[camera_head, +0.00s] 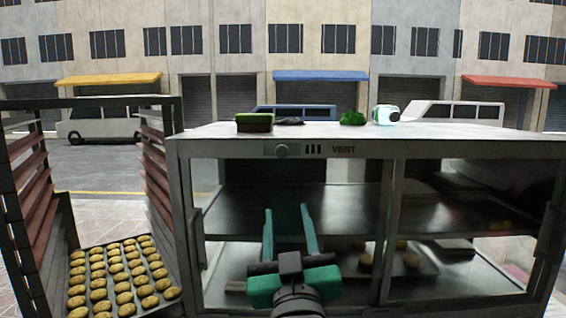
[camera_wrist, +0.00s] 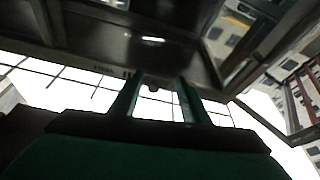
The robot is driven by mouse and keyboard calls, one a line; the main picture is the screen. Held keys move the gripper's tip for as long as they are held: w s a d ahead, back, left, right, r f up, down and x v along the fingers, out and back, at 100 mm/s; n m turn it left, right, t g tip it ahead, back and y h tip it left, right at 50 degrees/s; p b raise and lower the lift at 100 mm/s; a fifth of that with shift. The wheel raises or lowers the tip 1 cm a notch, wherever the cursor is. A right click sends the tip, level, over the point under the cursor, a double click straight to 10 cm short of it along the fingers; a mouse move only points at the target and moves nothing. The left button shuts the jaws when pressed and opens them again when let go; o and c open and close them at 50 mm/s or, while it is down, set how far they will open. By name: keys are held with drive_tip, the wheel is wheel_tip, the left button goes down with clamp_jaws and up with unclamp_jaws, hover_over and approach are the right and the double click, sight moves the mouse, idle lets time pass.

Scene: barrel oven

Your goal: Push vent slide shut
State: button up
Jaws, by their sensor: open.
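The vent slide's round grey knob (camera_head: 281,150) sits on the cabinet's top front rail, left of three dark vent slots (camera_head: 313,150) and the word VENT. The slots show dark and uncovered. My gripper (camera_head: 288,210) is open and empty, its two green fingers pointing up in front of the cabinet, below the knob and apart from it in the head view. In the wrist view, the fingers of my gripper (camera_wrist: 161,84) stand apart, and a small dark knob (camera_wrist: 153,89) appears between them, beyond the tips. The exact distance is hard to tell.
The cabinet top (camera_head: 440,131) holds a green-topped box (camera_head: 254,123), a dark flat item, a green clump (camera_head: 352,118) and a white device (camera_head: 385,114). A rack with a tray of buns (camera_head: 120,278) stands at the left. Glazed doors lie behind my gripper.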

approach(282, 154)
drive_tip(key=shift+n, duration=0.3)
drive_tip(key=x, duration=0.8)
drive_tip(key=shift+w+r, duration=0.15)
drive_tip(key=shift+w, duration=0.25)
drive_tip(key=shift+c, duration=0.4)
clamp_jaws()
